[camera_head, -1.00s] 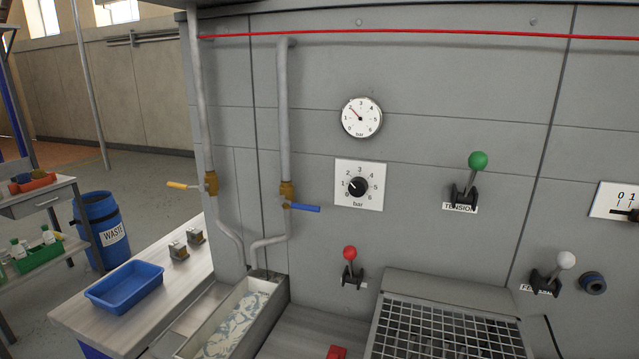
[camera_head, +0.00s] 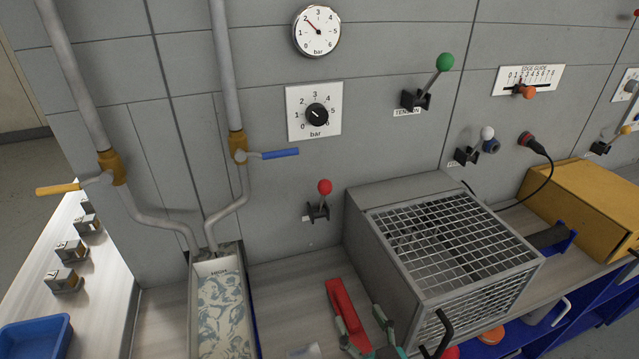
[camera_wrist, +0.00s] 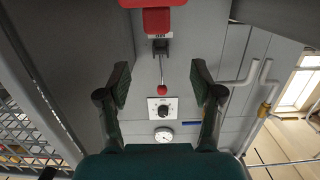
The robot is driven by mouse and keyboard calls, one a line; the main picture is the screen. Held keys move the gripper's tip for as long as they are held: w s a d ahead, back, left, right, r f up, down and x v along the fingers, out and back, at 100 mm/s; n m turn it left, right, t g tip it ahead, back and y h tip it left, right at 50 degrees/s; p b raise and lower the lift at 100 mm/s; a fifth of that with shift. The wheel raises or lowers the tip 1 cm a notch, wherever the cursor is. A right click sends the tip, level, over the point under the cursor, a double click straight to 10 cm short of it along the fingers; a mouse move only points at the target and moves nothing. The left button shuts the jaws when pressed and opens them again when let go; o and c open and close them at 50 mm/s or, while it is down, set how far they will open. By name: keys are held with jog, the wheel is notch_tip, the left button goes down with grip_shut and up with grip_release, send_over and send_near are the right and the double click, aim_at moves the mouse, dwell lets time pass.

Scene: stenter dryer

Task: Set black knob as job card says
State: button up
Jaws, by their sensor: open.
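The black knob (camera_head: 317,114) sits on a square white plate (camera_head: 295,125) on the grey machine wall, with a scale in bar. Its white mark points up and left, toward the low numbers; the exact value is too small to read. The round bar gauge (camera_head: 317,30) above it has its red needle near 2. My gripper (camera_head: 362,322) is low at the bench, well below the knob, and empty. In the wrist view my open gripper (camera_wrist: 160,82) has its fingers wide apart, with the knob (camera_wrist: 163,112) seen beyond, upside down. No readable job card shows.
A red-ball lever (camera_head: 323,188) stands below the knob. A blue-handled valve (camera_head: 280,153) is at its lower left, and a green-ball lever (camera_head: 444,62) to its right. A mesh-topped box (camera_head: 365,240) and a red object (camera_head: 345,305) are on the bench.

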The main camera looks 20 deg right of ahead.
jog(key=w+r+t, duration=0.1)
jog(key=w+r, duration=1)
jog(key=r, duration=0.4)
send_near(319, 116)
jog(key=shift+t, duration=0.3)
jog(key=w, duration=0.9)
jog(key=shift+f, duration=0.2)
jog(key=c, duration=1.1)
